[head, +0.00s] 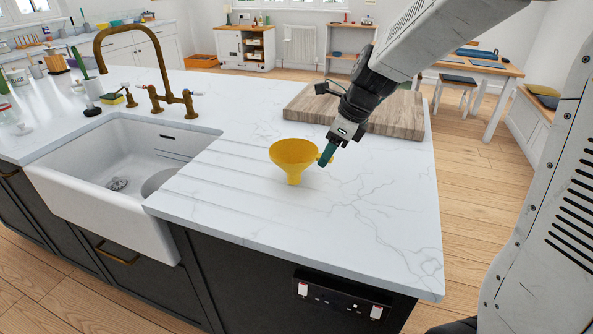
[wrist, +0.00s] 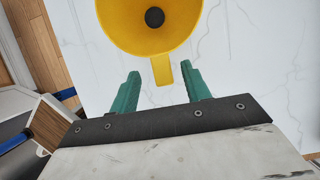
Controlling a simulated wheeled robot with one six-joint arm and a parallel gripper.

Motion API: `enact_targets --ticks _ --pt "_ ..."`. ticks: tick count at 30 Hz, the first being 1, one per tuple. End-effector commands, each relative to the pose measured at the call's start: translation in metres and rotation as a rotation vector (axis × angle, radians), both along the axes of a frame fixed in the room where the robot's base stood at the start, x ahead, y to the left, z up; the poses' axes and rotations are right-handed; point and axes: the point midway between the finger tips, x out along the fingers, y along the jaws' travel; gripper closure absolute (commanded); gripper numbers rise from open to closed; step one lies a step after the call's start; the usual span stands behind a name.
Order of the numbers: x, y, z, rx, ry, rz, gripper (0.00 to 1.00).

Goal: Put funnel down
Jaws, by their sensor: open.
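The yellow funnel (head: 294,157) is upright on the white marble counter (head: 370,208), wide mouth up and spout down, to the right of the sink. My gripper (head: 326,158) is just to the right of the funnel in the head view. In the wrist view, the funnel (wrist: 150,32) is at the top, with its small handle tab (wrist: 162,71) pointing toward my gripper (wrist: 160,82). The green fingers are apart, and the tab lies between them near the tips, with gaps on both sides. Whether the spout's tip fully touches the counter is hard to tell.
A wooden board (head: 400,118) lies behind my gripper. The white sink (head: 95,170) and brass tap (head: 165,95) are on the left. The counter's right edge (head: 438,220) is near. The counter in front of the funnel is clear.

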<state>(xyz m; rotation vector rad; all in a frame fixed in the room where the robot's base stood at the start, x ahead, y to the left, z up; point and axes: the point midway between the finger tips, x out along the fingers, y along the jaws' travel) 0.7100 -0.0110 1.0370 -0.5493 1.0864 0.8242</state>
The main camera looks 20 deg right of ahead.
Motion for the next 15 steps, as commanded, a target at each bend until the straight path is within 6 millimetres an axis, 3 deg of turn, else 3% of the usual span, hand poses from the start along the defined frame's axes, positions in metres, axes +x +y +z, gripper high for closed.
enact_targets --ticks 6,15 --pt "0.008 0.007 -0.029 0.000 0.002 0.003 0.53" --pt "0.010 0.008 -0.033 -0.001 -0.001 0.003 0.53"
